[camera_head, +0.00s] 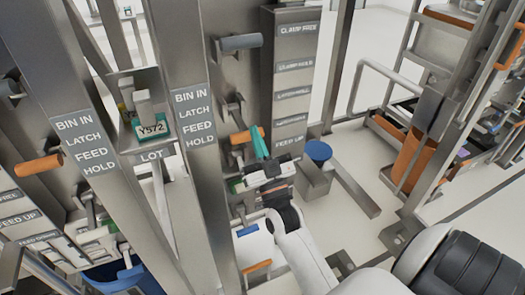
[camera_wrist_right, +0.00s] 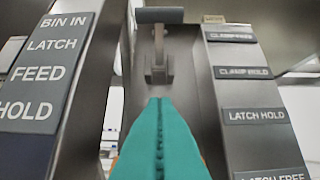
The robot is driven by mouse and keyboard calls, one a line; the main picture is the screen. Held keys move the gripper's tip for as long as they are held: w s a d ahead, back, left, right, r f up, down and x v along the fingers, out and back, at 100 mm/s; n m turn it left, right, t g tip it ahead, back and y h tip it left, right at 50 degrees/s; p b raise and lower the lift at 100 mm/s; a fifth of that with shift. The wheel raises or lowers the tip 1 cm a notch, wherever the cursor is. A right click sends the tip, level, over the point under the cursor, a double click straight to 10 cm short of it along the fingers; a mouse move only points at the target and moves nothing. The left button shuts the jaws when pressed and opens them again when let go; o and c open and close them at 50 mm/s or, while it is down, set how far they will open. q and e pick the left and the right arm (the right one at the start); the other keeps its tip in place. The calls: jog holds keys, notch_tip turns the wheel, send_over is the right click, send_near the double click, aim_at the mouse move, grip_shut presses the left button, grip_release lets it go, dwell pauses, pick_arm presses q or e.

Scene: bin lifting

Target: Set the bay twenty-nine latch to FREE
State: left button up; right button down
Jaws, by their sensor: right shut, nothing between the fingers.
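My right gripper (camera_head: 259,143) is shut and empty, its teal fingertips close beside an orange-ended handle (camera_head: 241,137); I cannot tell whether they touch. In the right wrist view the shut teal fingers (camera_wrist_right: 160,140) point toward a grey lever bracket (camera_wrist_right: 158,70). A grey handle (camera_head: 240,42) is higher on the same post, also at the top of the wrist view (camera_wrist_right: 160,15). A label column (camera_head: 291,80) on the right reads clamp free, clamp hold, latch hold, a blurred plate, and feed up. In the wrist view, LATCH FREE (camera_wrist_right: 272,175) is partly cut off. No bay number is readable. My left gripper is not in view.
A post with a BIN IN, LATCH, FEED, HOLD plate (camera_head: 195,117) stands left of my gripper. A similar post (camera_head: 88,140) with an orange handle (camera_head: 39,165) is further left. A Y572 tag (camera_head: 152,129) is between them. A blue round part (camera_head: 318,151) is right of the label column.

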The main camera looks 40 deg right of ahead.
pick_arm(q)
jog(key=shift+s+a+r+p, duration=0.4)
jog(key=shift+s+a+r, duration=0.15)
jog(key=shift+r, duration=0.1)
pick_arm(e)
jog(key=shift+w+d+f, duration=0.2)
jog(key=shift+w+f, duration=0.4)
jog(key=shift+w, duration=0.2)
jog(key=shift+w+d+f, duration=0.15)
jog(key=shift+w+f, duration=0.45)
jog(key=shift+w, duration=0.15)
